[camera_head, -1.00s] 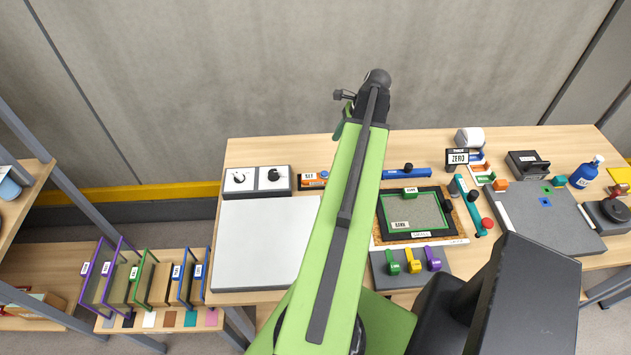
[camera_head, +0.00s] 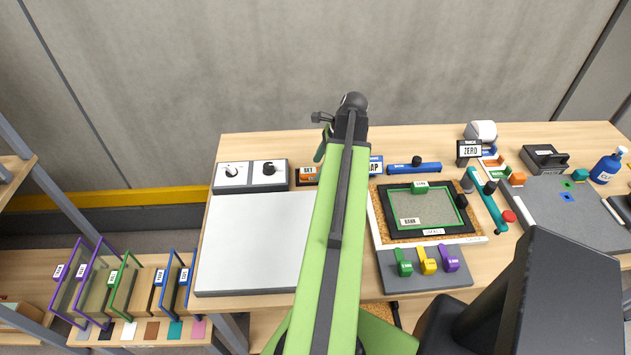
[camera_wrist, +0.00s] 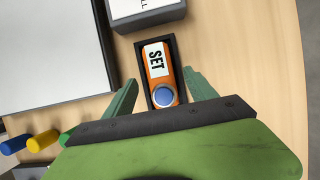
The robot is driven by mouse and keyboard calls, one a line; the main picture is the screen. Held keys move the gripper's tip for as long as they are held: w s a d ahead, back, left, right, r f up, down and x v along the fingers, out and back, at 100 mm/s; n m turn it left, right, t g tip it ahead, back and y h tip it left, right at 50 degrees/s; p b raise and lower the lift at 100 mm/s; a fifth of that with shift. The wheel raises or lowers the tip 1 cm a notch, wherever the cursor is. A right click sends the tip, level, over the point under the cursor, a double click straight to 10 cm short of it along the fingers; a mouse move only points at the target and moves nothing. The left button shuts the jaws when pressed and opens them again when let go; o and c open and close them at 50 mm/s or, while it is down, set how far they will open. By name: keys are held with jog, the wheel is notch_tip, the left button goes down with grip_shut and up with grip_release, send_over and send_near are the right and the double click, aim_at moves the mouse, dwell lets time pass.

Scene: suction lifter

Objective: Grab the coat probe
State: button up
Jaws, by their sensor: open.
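My gripper (camera_wrist: 160,78) is open and empty in the wrist view, with one green finger on each side of the holder's near end. Contact cannot be told. In the head view the SET device (camera_head: 308,174) is left of my arm, and my gripper (camera_head: 321,150) is mostly hidden behind the arm's end. I read no label saying coat. A teal handheld tool (camera_head: 490,207) with a red end lies on the right.
A white panel (camera_head: 250,240) and a two-knob box (camera_head: 250,175) are left of the arm. A framed board (camera_head: 385,225), coloured levers (camera_head: 427,262) and a ZERO display (camera_head: 469,152) are on the right. Coloured-frame racks (camera_head: 125,285) stand at lower left.

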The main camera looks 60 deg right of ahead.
jog(key=shift+b+x, duration=0.3)
jog(key=shift+x, duration=0.65)
jog(key=shift+d+r, duration=0.1)
jog(key=shift+c, duration=0.4)
grip_shut()
